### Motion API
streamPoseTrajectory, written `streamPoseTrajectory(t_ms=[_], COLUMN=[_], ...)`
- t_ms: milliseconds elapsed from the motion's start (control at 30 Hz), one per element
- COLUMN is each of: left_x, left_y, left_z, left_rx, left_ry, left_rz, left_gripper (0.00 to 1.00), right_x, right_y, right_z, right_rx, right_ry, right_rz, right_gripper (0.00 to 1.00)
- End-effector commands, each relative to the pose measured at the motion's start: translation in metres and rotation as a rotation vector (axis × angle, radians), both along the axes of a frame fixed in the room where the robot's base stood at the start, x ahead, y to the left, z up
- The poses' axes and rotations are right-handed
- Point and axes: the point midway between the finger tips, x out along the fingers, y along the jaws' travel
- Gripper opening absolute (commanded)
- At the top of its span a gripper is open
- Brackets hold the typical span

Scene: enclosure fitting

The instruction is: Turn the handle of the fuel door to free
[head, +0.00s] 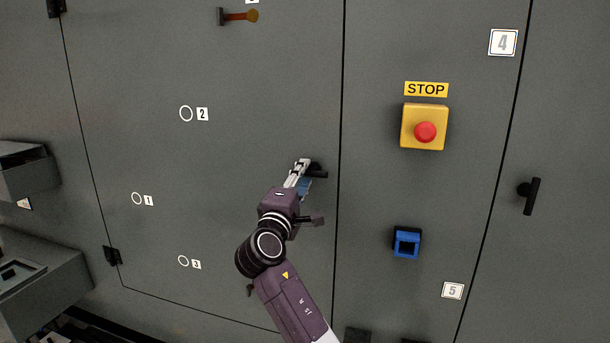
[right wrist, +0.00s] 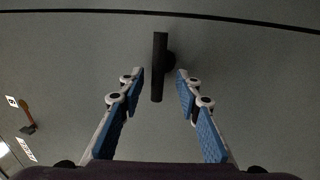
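A black door handle (head: 319,172) is on the large grey door panel (head: 240,60), near its right edge. It lies about level in the head view and is partly hidden by my right gripper (head: 301,172). In the right wrist view the handle (right wrist: 159,68) is a dark bar on a round base. My right gripper (right wrist: 160,78) is open there, its blue-padded fingers on either side of the bar's lower end, with a gap on both sides. No label naming the fuel door is readable. My left gripper is not in view.
A second black handle (head: 531,196) stands upright on the right panel. Between them are a yellow box with a red stop button (head: 425,131) and a blue square fitting (head: 406,242). An orange-brown lever (head: 240,16) is at the top. Grey boxes (head: 35,285) jut out at lower left.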

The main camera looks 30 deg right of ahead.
Motion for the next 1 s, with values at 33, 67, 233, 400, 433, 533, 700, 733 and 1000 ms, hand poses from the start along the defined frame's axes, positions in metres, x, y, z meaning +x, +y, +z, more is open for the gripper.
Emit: streamPoseTrajectory(t_ms=[33,67,233,400,433,533,700,733,1000], left_x=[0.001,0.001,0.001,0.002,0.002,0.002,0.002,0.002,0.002], left_y=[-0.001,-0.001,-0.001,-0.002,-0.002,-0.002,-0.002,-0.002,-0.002], left_z=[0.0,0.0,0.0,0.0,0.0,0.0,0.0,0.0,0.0], left_rx=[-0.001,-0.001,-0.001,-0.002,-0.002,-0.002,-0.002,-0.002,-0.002], left_ry=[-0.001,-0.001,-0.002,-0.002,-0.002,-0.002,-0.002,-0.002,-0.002], left_rz=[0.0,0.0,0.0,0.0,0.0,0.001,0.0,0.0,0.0], left_gripper=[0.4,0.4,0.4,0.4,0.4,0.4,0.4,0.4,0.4], right_x=[-0.006,-0.01,-0.034,-0.054,-0.057,-0.064,-0.068,-0.069,-0.068], right_y=[0.007,0.012,0.039,0.062,0.066,0.073,0.078,0.078,0.078], right_z=[-0.003,-0.005,-0.012,-0.018,-0.019,-0.021,-0.022,-0.022,-0.022], right_rx=[0.003,0.005,0.004,0.003,0.002,0.003,0.001,0.001,0.001], right_ry=[0.001,0.001,0.001,0.003,0.003,0.003,0.002,0.002,0.002], right_rz=[0.002,0.002,0.002,0.001,0.0,-0.001,-0.002,-0.002,-0.002], right_gripper=[0.32,0.32,0.32,0.32,0.32,0.32,0.32,0.32,0.32])
